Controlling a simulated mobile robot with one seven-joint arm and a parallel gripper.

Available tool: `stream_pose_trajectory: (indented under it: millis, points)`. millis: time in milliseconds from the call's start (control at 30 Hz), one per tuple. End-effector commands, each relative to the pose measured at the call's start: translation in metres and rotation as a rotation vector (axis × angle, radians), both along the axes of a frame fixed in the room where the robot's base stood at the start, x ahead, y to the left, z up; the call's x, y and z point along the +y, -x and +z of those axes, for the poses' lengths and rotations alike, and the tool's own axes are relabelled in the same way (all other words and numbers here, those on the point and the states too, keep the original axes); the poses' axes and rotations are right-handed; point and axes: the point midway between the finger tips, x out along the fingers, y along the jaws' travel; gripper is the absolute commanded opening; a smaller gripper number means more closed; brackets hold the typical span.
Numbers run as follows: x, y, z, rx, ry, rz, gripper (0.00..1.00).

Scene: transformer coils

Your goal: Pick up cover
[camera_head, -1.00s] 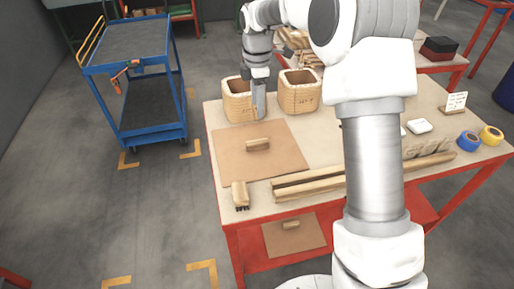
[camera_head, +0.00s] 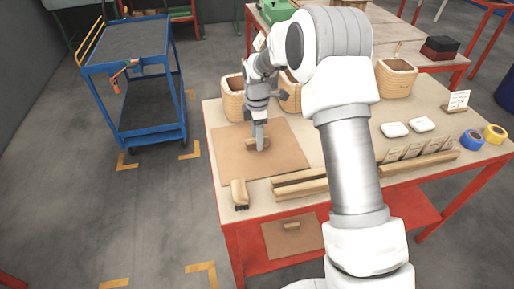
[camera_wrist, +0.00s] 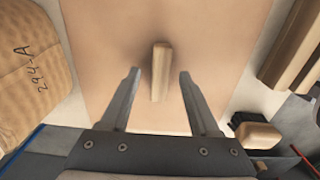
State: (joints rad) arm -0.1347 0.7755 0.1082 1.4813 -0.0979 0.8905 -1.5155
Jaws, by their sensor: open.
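The cover is a flat tan board (camera_head: 285,164) with a small wooden handle (camera_head: 252,143) on its middle. It lies flat on the table's left part. In the wrist view the board (camera_wrist: 100,45) fills the middle and its handle (camera_wrist: 161,60) stands between the two finger lines. My gripper (camera_head: 260,148) is over the board at the handle. In the wrist view my gripper (camera_wrist: 160,76) is open, one finger on each side of the handle, with gaps to both. I cannot tell how far the fingertips are above the board.
Coils (camera_head: 232,104) stand just behind the board; one shows at the left in the wrist view (camera_wrist: 30,75). A wooden brush (camera_head: 239,194) and long wooden bars (camera_head: 300,188) lie in front. A second handled board (camera_head: 275,238) lies on the lower shelf. A blue cart (camera_head: 130,75) stands left.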

Motion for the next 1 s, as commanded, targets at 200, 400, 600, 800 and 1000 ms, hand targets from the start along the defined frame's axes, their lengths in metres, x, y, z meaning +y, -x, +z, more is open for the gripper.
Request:
stream_pose_trajectory:
  millis: [200,400,600,800,1000]
  points:
    - [-0.0001,-0.0002,-0.0079,-0.001,0.0,0.0,0.62]
    - [-0.0001,-0.0001,-0.0076,-0.001,0.0,-0.001,0.39]
    - [-0.0001,-0.0001,-0.0075,-0.001,0.0,-0.001,0.03]
    - [-0.0001,-0.0001,-0.0073,-0.001,0.0,-0.001,0.0]
    - [-0.0001,-0.0002,-0.0072,-0.001,0.0,-0.001,0.0]
